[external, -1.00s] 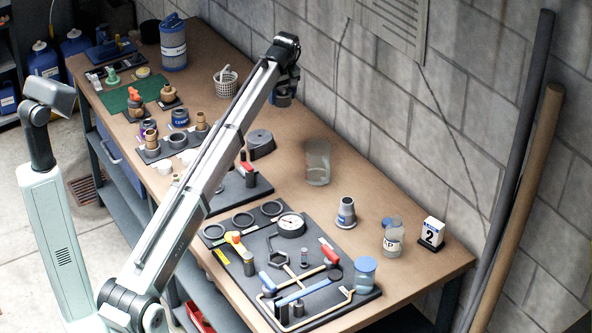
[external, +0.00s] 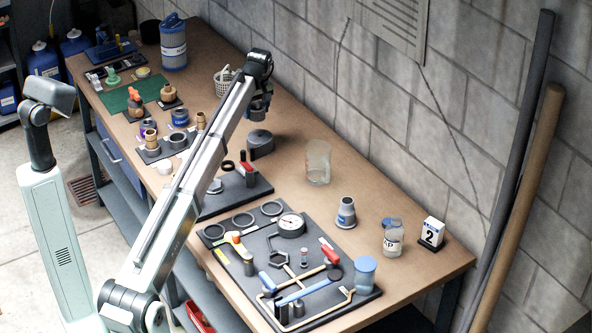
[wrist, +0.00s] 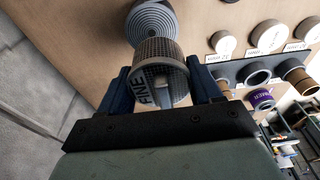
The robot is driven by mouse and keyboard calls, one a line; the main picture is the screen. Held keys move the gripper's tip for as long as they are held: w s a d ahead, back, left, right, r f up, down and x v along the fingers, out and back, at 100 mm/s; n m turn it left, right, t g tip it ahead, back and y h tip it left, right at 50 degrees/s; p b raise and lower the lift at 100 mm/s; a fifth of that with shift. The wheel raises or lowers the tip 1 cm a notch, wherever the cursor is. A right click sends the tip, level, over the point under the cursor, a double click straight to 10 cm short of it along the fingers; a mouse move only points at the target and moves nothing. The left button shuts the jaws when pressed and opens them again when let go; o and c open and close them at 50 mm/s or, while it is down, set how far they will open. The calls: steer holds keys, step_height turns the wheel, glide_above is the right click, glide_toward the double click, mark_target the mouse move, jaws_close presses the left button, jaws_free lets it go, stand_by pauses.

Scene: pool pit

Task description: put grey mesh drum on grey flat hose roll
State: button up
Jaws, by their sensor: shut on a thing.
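The grey mesh drum (wrist: 160,72), marked "FINE", is held between the two blue fingers of my gripper (wrist: 161,85) in the wrist view. In the external view the drum (external: 258,112) shows small and dark under my gripper (external: 260,98). The grey flat hose roll (wrist: 152,22) lies coiled on the bench just beyond the drum in the wrist view, partly covered by it. In the external view the hose roll (external: 261,143) lies on the bench below the drum, with a gap between them.
A clear glass jar (external: 318,162) stands to the right of the hose roll. A white mesh basket (external: 225,82) stands behind my gripper. A black tool board (external: 235,192) and fittings lie nearer the front. Bench between the roll and the wall is clear.

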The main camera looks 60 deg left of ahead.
mark_target(256, 136)
steer(key=shift+f, duration=3.8)
steer(key=shift+f, duration=0.1)
steer(key=o, duration=1.1)
steer(key=shift+c, duration=0.2)
steer(key=r, duration=0.4)
steer(key=d+r, duration=0.1)
steer(key=r, duration=0.7)
steer(key=shift+d, duration=0.4)
